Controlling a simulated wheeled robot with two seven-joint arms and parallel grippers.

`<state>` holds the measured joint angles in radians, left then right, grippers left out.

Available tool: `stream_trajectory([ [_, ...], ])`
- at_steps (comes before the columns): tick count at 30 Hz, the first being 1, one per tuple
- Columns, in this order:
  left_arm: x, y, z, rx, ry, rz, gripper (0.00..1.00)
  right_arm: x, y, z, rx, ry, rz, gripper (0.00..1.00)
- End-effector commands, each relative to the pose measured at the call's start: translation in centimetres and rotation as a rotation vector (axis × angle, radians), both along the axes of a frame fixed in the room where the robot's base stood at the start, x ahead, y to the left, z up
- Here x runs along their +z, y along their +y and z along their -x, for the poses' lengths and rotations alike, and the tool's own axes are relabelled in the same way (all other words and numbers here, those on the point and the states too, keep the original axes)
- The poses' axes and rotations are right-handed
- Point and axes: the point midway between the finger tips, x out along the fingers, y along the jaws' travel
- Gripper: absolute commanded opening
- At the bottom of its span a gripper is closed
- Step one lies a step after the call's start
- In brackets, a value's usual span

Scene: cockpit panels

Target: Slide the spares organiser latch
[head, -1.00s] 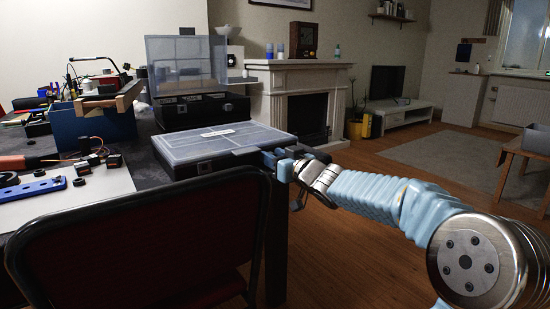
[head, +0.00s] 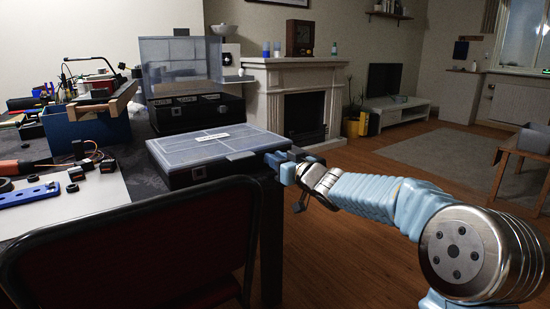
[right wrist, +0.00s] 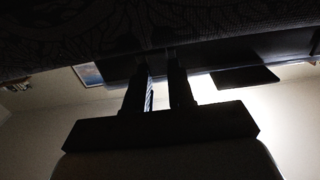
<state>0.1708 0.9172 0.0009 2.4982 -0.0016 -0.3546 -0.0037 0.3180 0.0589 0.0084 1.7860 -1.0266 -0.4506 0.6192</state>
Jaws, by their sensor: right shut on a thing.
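The spares organiser (head: 215,143) is a flat black case with a clear, divided lid and a white label. It lies closed at the right front of the dark table. My right gripper (head: 272,160) is at the organiser's front right corner, shut on what appears to be the latch, which the fingers largely hide. In the right wrist view its two dark fingers (right wrist: 160,65) reach up to a dark edge with a narrow gap between them; their tips are too dark to make out. My left gripper is not in view.
A red-backed chair (head: 130,250) stands close in front of the table. A second case (head: 195,111) with its lid raised stands behind the organiser. A blue bin (head: 88,127) and a white board (head: 75,197) are at left.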

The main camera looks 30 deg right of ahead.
Motion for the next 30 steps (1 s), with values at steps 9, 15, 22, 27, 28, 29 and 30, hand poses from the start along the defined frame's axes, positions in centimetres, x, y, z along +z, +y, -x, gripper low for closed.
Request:
stream_trajectory([
  [9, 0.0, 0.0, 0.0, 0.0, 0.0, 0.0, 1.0, 0.0, 0.0, 0.0, -0.001, 0.0, 0.0, 0.49],
  [15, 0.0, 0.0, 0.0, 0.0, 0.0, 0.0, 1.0, 0.0, 0.0, 0.1, 0.0, 0.0, 0.001, 0.49],
  [22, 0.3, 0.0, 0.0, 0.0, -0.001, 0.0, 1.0, 0.2, -0.3, 3.4, -0.002, -0.001, 0.001, 0.49],
  [27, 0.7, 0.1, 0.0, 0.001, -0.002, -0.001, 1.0, 0.2, -0.7, 7.7, -0.003, -0.001, 0.001, 0.49],
  [28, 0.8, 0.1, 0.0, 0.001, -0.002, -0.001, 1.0, 0.3, -0.7, 8.4, -0.002, -0.002, 0.001, 0.49],
  [29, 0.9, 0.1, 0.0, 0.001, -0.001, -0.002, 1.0, 0.2, -0.7, 9.1, -0.003, -0.001, 0.0, 0.49],
  [30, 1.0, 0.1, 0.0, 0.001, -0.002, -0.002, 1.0, 0.2, -0.8, 10.0, -0.003, -0.001, 0.001, 0.49],
])
